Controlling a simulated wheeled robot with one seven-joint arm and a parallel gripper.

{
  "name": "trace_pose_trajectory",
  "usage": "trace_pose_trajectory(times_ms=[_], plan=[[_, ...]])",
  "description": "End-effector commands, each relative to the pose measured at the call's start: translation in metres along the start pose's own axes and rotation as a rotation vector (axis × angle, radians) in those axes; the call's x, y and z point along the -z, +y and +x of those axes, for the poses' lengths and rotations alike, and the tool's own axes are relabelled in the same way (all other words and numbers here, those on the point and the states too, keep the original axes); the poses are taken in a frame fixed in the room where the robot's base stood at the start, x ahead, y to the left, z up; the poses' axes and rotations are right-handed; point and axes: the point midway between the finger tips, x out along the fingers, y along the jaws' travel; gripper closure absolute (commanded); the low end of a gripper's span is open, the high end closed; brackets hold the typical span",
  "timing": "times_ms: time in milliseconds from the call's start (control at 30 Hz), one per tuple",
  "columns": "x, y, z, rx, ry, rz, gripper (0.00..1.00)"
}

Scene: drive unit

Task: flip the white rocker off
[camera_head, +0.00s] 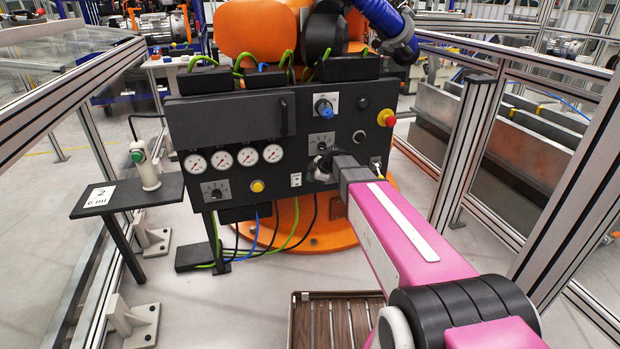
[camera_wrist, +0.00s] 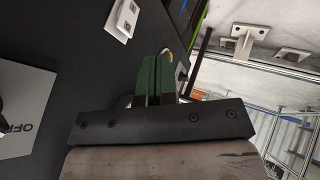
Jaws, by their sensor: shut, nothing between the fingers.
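A small pale plate (camera_wrist: 122,18) with what looks like the white rocker on it shows at the top of the wrist view, on the dark panel. The rocker's tilt is too small to tell. My gripper (camera_wrist: 160,65) has its green fingers together, empty, close to the panel and below the plate in the wrist view. No contact with the rocker shows. In the head view my gripper (camera_head: 322,166) is largely hidden by the wrist.
The black panel (camera_head: 240,117) also carries a blue knob (camera_head: 323,107), a red stop button (camera_head: 386,118), gauges, a yellow button (camera_head: 257,186) and another small plate (camera_head: 296,180). A plate marked OFF (camera_wrist: 20,110) is at the left of the wrist view. Fence posts (camera_head: 470,150) stand right.

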Motion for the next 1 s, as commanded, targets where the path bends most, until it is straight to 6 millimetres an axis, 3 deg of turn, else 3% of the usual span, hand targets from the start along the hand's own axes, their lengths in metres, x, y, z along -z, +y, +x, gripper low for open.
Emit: trace_pose_trajectory(times_ms=[500,700,1000], plan=[[0.0,0.006,0.091,0.0,0.0,0.0,1.0],[0.002,0.033,0.099,0.001,0.0,0.001,1.0],[0.003,0.037,0.099,0.001,0.0,0.001,1.0]])
